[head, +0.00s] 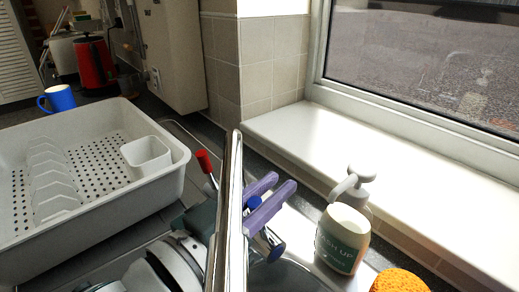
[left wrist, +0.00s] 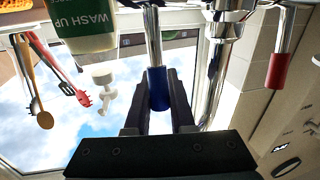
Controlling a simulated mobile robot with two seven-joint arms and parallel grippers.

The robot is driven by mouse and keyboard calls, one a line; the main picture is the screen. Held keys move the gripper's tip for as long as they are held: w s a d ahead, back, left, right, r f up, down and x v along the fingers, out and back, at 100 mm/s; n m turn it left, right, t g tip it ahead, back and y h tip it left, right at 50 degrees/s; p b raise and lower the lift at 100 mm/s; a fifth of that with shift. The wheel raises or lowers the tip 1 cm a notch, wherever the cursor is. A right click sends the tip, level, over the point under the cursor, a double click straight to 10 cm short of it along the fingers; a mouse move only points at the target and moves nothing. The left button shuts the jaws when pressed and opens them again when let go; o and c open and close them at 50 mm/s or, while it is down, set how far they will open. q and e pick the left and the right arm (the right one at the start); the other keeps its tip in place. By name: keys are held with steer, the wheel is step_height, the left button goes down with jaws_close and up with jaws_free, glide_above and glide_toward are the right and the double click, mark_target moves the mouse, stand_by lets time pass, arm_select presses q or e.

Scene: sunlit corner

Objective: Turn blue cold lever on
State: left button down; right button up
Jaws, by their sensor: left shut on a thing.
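The blue cold lever (head: 253,202) shows as a small blue handle just right of the chrome tap spout (head: 231,190) in the head view. My left gripper (head: 284,180) has purple-looking fingers, one on each side of this handle. In the left wrist view, the blue lever (left wrist: 158,90) hangs from a chrome stem between the dark fingers of my left gripper (left wrist: 158,75), which is shut on it. The red lever (head: 204,161) is left of the spout and also shows in the left wrist view (left wrist: 277,70). My right gripper is not in view.
A white dish rack (head: 85,225) stands at the left, with a blue mug (head: 60,98) behind it. A soap bottle (head: 342,237) and orange sponge (head: 399,281) are right of the tap. The white window sill (head: 370,150) is clear. The spout stands close beside my left gripper.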

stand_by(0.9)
arm_select(q)
steer(key=shift+s+a+f+t+h+b, duration=0.25)
steer(key=shift+a+f+t+h+b, duration=0.1)
steer(key=shift+b, duration=0.8)
steer(key=shift+a+r, duration=0.1)
steer(key=shift+s+r, duration=0.1)
steer(key=shift+r, duration=0.15)
steer(key=c, duration=0.8)
jaws_free()
steer(key=shift+o, duration=0.2)
steer(key=v, duration=1)
steer(key=shift+f, duration=0.2)
